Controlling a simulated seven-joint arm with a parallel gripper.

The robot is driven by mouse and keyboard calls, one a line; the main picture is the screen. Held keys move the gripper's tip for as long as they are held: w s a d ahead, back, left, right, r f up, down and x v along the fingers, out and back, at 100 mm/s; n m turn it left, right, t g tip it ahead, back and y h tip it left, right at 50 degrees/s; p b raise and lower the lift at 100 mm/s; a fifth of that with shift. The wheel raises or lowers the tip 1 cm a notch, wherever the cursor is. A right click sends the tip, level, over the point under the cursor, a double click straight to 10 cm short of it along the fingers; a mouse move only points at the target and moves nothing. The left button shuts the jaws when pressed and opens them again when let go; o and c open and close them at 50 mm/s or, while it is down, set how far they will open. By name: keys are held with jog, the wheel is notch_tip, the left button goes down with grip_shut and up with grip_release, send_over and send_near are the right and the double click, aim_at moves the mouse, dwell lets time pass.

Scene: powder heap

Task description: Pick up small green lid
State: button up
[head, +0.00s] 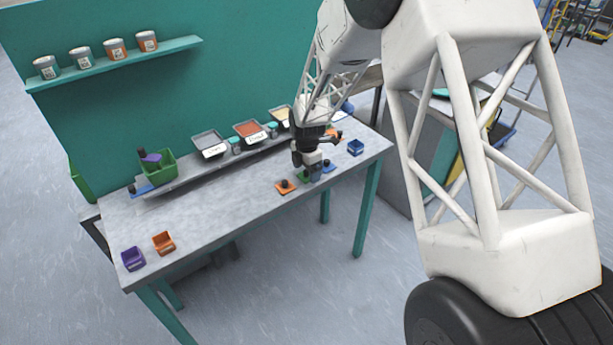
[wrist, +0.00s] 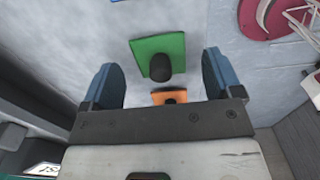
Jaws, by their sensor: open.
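The small green lid (wrist: 151,46) is a flat green square with a dark round knob. In the wrist view it lies on the grey table between and just beyond my two blue fingertips. My gripper (wrist: 158,72) is open, with nothing between its fingers. In the head view my gripper (head: 312,172) is low over the right part of the table, and only a sliver of the green lid (head: 301,176) shows beside it. Whether the fingers touch the lid cannot be told.
An orange lid (head: 286,187) lies close by on the left, and a blue lid (head: 328,166) on the right. A blue scoop-like box (head: 355,147) stands further right. Trays (head: 209,143) line the raised shelf behind. The table's middle (head: 215,200) is clear.

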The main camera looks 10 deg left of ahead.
jog(key=shift+f, duration=0.6)
jog(key=shift+c, duration=0.4)
jog(key=c, duration=0.9)
jog(key=shift+r, duration=0.1)
jog(key=shift+r, duration=0.8)
notch_tip(320, 180, up, 2)
jog(key=shift+s, duration=0.1)
jog(key=s+d, duration=0.2)
jog(key=s, duration=0.3)
jog(key=s+d, duration=0.2)
jog(key=s, duration=0.2)
jog(key=s+d+r, duration=0.1)
jog(key=s+d, duration=0.1)
jog(key=s, duration=0.3)
jog(key=shift+s+r, duration=0.1)
jog(key=shift+s, duration=0.25)
jog(key=shift+w, duration=0.1)
